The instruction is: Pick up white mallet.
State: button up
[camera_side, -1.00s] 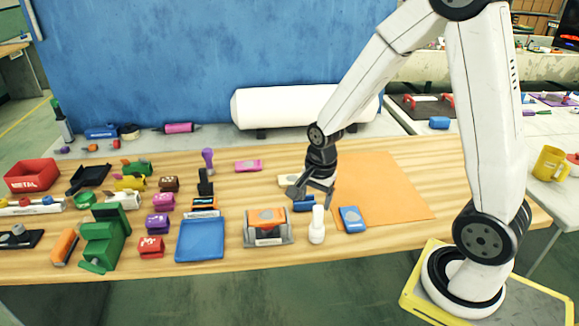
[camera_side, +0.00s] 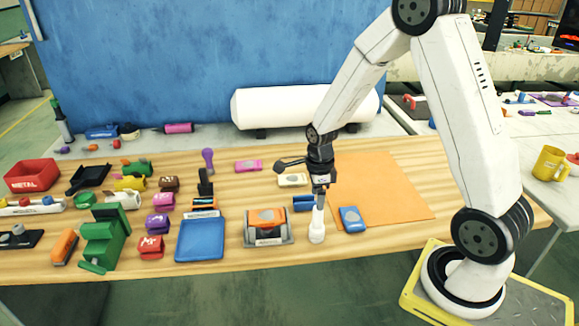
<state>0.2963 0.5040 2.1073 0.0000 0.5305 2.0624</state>
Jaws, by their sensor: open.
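The white mallet (camera_side: 317,232) stands upright near the front edge of the wooden table, its wide end down. My gripper (camera_side: 319,198) is directly above it, pointing down, with its fingers at the mallet's upper part. The gripper is open. The fingers overlap the mallet's top in this view, and I cannot tell whether they touch it.
Left of the mallet is a grey holder with an orange block (camera_side: 267,222). Right of it lies a blue block (camera_side: 352,219) by the orange mat (camera_side: 390,195). A blue piece (camera_side: 303,201) lies just behind. A blue tray (camera_side: 200,242) is further left.

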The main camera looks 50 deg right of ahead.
aim_at(318, 215)
jog(key=shift+f, duration=1.2)
jog(key=shift+f, duration=0.15)
jog(key=shift+s+d+f, duration=0.1)
jog(key=shift+f, duration=0.65)
jog(key=shift+s+d+f, duration=0.1)
jog(key=shift+f, duration=1.6)
jog(key=shift+c, duration=0.2)
grip_shut()
